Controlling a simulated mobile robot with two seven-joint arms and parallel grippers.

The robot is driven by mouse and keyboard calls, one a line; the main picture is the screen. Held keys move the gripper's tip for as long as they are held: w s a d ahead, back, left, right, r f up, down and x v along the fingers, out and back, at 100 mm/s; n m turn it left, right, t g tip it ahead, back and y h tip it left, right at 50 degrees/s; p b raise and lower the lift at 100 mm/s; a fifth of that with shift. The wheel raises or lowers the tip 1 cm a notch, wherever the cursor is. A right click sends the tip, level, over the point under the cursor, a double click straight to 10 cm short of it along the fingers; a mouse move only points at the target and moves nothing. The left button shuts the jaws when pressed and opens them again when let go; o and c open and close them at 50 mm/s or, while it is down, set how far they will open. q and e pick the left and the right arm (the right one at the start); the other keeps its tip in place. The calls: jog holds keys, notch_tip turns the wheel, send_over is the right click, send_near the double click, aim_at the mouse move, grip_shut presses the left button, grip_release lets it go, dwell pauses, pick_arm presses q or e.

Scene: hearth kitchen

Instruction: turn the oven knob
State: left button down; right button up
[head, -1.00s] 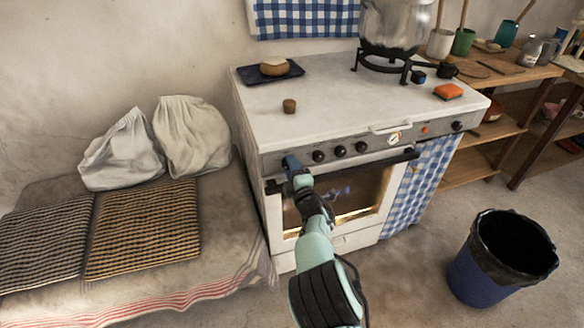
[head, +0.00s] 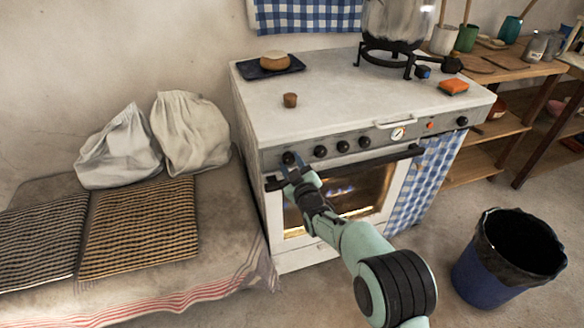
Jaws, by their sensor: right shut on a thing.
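The white oven (head: 292,252) stands against the wall with a row of black knobs on its grey front panel. The leftmost oven knob (head: 288,157) is at the panel's left end. My right gripper (head: 291,164) is at this knob, its fingers closed on it from the front; the fingers partly hide the knob. How far the knob is turned cannot be made out. Blue flames (head: 343,190) show behind the lit oven window. My left gripper is not in view.
A dark handle bar (head: 385,159) runs just below the knobs. On the stove top are a bread on a dark tray (head: 291,66), a small brown cup (head: 290,100), a pot (head: 392,22) and an orange sponge (head: 453,86). A blue bin (head: 486,276) stands at right.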

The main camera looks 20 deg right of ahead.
jog(key=m+b, duration=0.2)
jog(key=m, duration=0.3)
jog(key=shift+m+b, duration=0.3)
jog(key=shift+b, duration=0.1)
jog(key=shift+a+m, duration=0.1)
jog(key=shift+m, duration=0.6)
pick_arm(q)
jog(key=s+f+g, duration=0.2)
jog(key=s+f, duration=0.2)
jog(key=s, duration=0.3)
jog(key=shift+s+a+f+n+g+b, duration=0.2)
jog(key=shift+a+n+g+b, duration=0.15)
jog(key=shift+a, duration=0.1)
pick_arm(e)
jog(key=shift+m, duration=0.9)
jog(key=o, duration=1.1)
jog(key=shift+c, duration=0.2)
jog(key=shift+a, duration=0.1)
